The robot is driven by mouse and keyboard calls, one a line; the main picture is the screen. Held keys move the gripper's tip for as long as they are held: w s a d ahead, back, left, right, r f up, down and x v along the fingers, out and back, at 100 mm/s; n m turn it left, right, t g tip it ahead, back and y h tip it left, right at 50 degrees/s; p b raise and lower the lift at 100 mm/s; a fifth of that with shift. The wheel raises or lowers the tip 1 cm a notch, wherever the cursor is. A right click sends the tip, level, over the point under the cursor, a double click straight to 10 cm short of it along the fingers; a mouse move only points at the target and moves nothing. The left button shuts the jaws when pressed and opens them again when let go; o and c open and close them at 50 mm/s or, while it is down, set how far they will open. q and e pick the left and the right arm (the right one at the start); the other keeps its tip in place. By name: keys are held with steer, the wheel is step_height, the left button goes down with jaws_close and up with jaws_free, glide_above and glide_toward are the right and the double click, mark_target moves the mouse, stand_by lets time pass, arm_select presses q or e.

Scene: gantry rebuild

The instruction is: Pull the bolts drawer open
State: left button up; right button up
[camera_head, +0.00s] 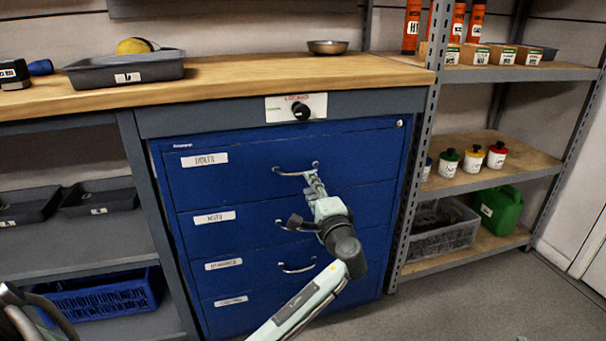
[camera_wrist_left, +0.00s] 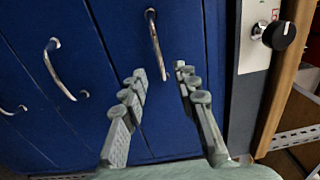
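The bolts drawer (camera_head: 245,178) is the top drawer of the blue cabinet and sits flush with the front. Its label (camera_head: 204,160) is at its upper left. Its curved metal handle (camera_head: 290,173) shows beside my left gripper (camera_head: 314,180), which reaches up to the handle's right part. In the left wrist view, the same handle (camera_wrist_left: 155,42) points toward the gap between the fingers of my left gripper (camera_wrist_left: 160,78). The fingers are apart, with no clear contact; whether the handle lies between the tips is hard to tell.
The nuts drawer (camera_head: 225,236) and two lower drawers are shut below. A black knob (camera_head: 300,111) on a white plate (camera_head: 280,107) is above the bolts drawer. A wooden worktop (camera_head: 230,80) overhangs the cabinet. A perforated shelf post (camera_head: 420,150) stands close on the right.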

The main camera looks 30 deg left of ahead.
mark_target(302, 173)
arm_select(q)
steer(key=x, duration=0.7)
steer(key=shift+a, duration=0.15)
arm_select(e)
steer(key=shift+s+a+r+t+y, duration=0.1)
steer(key=shift+a+r+t+y, duration=0.1)
steer(key=shift+r, duration=0.3)
steer(key=shift+a+r+t+y, duration=0.1)
steer(key=shift+a+r+t, duration=0.1)
steer(key=shift+r, duration=0.3)
arm_select(q)
jaws_close()
